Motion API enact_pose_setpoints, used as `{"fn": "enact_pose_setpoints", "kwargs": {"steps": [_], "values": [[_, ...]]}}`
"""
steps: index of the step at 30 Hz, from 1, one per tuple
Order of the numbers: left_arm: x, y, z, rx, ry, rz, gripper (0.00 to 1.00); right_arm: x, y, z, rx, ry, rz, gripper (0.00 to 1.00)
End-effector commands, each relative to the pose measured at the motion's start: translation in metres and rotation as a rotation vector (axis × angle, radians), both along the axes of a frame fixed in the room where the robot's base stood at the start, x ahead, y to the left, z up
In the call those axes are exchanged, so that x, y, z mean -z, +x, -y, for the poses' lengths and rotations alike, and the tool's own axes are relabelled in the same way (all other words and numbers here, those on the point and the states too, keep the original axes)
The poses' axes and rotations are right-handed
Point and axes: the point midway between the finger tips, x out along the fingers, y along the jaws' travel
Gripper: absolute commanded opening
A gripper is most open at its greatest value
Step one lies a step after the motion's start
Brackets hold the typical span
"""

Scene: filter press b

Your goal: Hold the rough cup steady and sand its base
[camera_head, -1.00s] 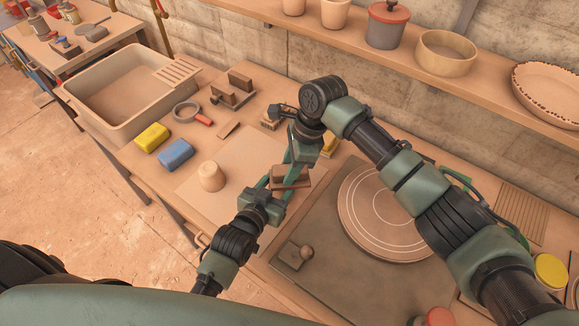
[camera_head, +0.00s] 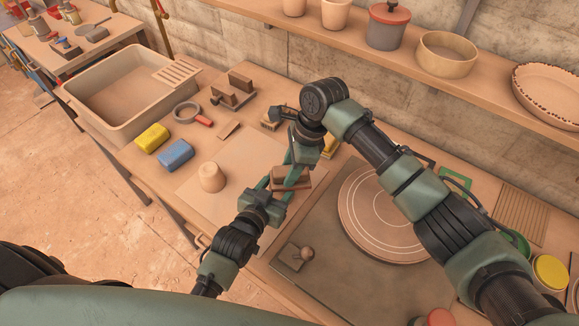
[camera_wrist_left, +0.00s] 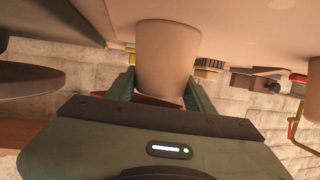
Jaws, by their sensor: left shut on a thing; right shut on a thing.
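The rough cup (camera_wrist_left: 168,55) is pale and stands upside down between my left fingers in the left wrist view, which is itself upside down. In the head view it is mostly hidden behind the grippers and the block. My left gripper (camera_head: 275,192) is shut on the cup near its narrow base. My right gripper (camera_head: 294,160) comes from above and is shut on a brown sanding block (camera_head: 292,178). A reddish-brown edge, likely this block, shows at the cup's base in the left wrist view (camera_wrist_left: 150,100). I cannot tell whether they touch.
A second pale cup (camera_head: 211,177) stands upside down on the work board (camera_head: 238,150), left of the grippers. A ringed wheel (camera_head: 352,215) lies to the right. Yellow (camera_head: 152,137) and blue (camera_head: 176,154) sponges and a sink (camera_head: 95,100) are farther left.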

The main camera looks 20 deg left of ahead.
Motion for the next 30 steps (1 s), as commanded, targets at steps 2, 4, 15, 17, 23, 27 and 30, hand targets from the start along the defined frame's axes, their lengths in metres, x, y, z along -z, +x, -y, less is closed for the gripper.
{"fn": "enact_pose_setpoints", "kwargs": {"steps": [2, 4, 15, 17, 23, 27, 30], "values": [[-0.001, 0.001, -0.001, -0.003, -0.003, 0.004, 0.08, 0.005, -0.003, 0.001, -0.002, -0.010, -0.014, 0.02], [-0.001, 0.002, -0.001, -0.004, -0.003, 0.004, 0.08, 0.005, 0.000, 0.000, 0.000, -0.011, -0.014, 0.02], [-0.002, 0.001, -0.001, -0.002, -0.002, 0.005, 0.08, 0.004, 0.016, -0.006, 0.000, -0.008, -0.008, 0.02], [-0.002, 0.001, -0.001, -0.002, -0.002, 0.005, 0.08, 0.003, 0.016, -0.006, -0.001, -0.008, -0.008, 0.02], [-0.001, 0.001, -0.001, -0.001, -0.001, 0.003, 0.08, 0.003, 0.010, -0.003, -0.002, -0.006, -0.008, 0.02], [-0.001, 0.001, -0.001, -0.002, -0.002, 0.003, 0.08, 0.003, 0.003, -0.001, -0.003, -0.005, -0.008, 0.02], [-0.001, 0.001, -0.001, -0.003, -0.002, 0.003, 0.08, 0.004, -0.001, 0.001, -0.002, -0.006, -0.010, 0.02]]}}
